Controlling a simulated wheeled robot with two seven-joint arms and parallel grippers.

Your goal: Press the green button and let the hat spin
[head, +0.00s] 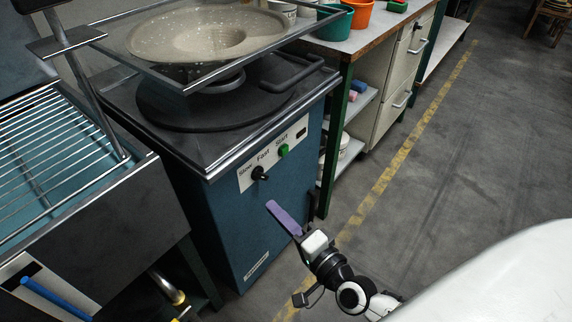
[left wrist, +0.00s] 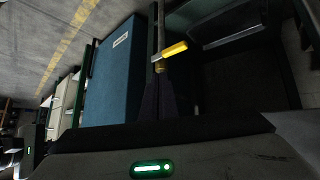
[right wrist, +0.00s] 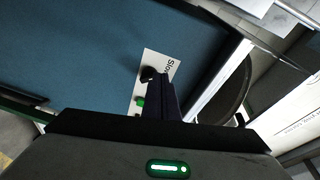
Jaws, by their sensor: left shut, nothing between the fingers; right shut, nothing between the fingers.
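The green button (head: 283,150) sits under the word "Start" on the white label plate of the blue machine. It also shows in the right wrist view (right wrist: 140,101), just left of the fingers. The speckled beige hat (head: 170,36) lies in the framed clear panel on top of the machine. My right gripper (head: 270,205) is shut and empty, in front of the blue panel and below the button, apart from it in the head view. My left gripper (left wrist: 158,82) is shut and empty in the left wrist view, near a yellow-ended lever; the head view does not show it.
A black knob (head: 260,173) marked "Slow" and "Fast" is left of the button. A wire-rack basin (head: 60,160) stands at left. A workbench (head: 365,38) with pots stands behind right. The floor (head: 470,130) at right is clear.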

